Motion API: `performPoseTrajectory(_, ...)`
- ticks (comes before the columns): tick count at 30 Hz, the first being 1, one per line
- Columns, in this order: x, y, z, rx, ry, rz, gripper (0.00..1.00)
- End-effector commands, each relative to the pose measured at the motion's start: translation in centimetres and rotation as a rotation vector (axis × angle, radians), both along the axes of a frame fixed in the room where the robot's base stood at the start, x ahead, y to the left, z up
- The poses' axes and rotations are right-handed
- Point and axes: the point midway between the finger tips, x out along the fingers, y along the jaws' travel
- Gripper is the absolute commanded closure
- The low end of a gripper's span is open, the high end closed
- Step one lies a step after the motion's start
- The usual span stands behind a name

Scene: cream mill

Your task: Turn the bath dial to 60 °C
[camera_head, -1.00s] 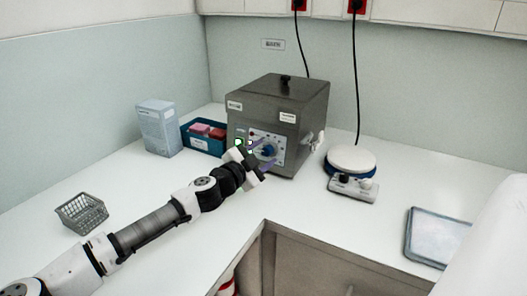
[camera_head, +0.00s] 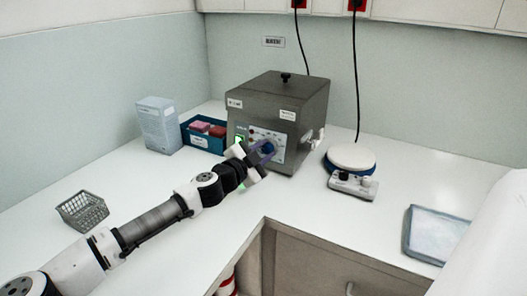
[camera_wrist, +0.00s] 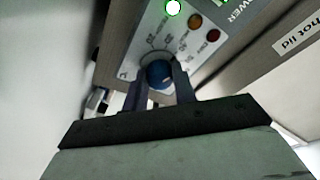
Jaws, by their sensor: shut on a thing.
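The water bath (camera_head: 255,100) is a grey metal box with a lid and knob on top, standing on the counter by the back wall. Its front panel (camera_head: 282,139) carries the blue dial (camera_head: 267,147), small lamps and a scale. In the wrist view the dial (camera_wrist: 159,74) sits between the two fingers of my gripper (camera_wrist: 165,80), which are shut on it. The dial's pointer and the exact temperature it shows cannot be read. In the head view my gripper (camera_head: 262,158) is at the panel, partly hiding it.
A blue bin with red and pink items (camera_head: 204,146) and a pale box (camera_head: 157,125) stand left of the bath. A hotplate stirrer (camera_head: 352,184) stands to its right. A wire basket (camera_head: 82,212) and a tray (camera_head: 437,236) lie on the counter.

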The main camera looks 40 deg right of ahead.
Motion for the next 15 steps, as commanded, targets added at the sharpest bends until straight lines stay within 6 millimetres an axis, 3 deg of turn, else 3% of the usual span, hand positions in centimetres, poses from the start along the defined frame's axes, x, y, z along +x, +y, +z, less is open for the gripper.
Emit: performPoseTrajectory(15,0.1,0.02,0.32,0.141,-0.337,-0.056,0.96)
